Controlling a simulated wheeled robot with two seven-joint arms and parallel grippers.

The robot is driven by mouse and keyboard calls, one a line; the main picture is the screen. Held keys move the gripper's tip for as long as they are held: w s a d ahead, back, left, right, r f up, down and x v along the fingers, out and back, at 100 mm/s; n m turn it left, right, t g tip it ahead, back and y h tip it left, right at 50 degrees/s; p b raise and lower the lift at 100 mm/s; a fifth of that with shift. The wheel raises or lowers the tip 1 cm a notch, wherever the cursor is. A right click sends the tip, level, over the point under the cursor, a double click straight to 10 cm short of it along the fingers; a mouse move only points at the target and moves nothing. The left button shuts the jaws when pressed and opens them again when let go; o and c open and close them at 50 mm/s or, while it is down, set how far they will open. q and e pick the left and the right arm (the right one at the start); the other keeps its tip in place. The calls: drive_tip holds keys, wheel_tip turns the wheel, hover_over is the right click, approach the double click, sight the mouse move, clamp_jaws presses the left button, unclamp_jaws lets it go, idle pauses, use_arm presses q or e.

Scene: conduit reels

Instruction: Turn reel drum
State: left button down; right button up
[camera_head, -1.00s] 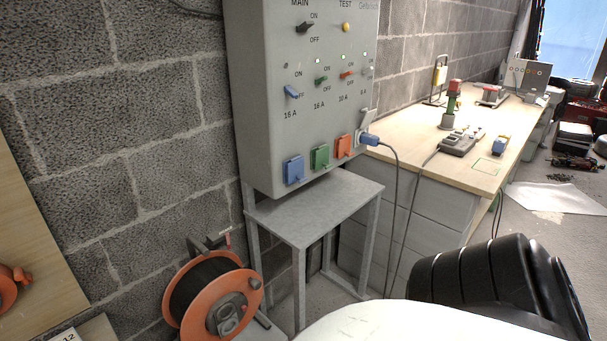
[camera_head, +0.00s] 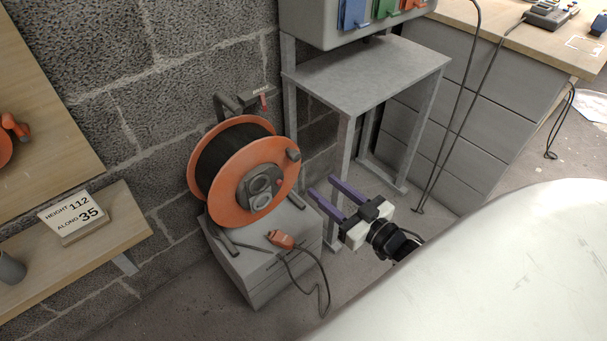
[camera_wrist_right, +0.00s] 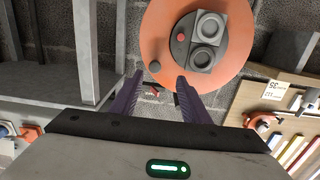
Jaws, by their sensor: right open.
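The reel drum (camera_head: 222,200) has orange side discs with black cable wound between them. It stands in a frame on a grey box, with a dark hub of round sockets and a dark knob (camera_head: 293,155) near the rim at right. My right gripper (camera_head: 323,192) is open and empty, just right of the drum, with purple fingers pointing at it. In the right wrist view the orange disc (camera_wrist_right: 238,30) is ahead, beyond the fingertips. A red-tipped lever marked BRAKE (camera_head: 264,102) is above the drum. My left gripper is not seen.
The grey box (camera_head: 262,278) carries an orange plug (camera_head: 282,239) whose dark cable hangs down the front. A grey metal stand (camera_head: 372,78) is close behind and right. A wooden shelf (camera_head: 120,222) with a number sign is at left.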

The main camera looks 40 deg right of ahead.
sight(298, 159)
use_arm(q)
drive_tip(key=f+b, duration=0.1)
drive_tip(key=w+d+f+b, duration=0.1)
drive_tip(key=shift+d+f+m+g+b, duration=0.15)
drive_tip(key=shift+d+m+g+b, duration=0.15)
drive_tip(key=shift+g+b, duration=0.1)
use_arm(e)
drive_tip(key=shift+t, duration=0.3)
drive_tip(key=w, duration=1)
drive_tip(key=shift+w+d+r, duration=0.15)
drive_tip(key=shift+w+r, duration=0.05)
drive_tip(key=shift+w, duration=0.2)
clamp_jaws()
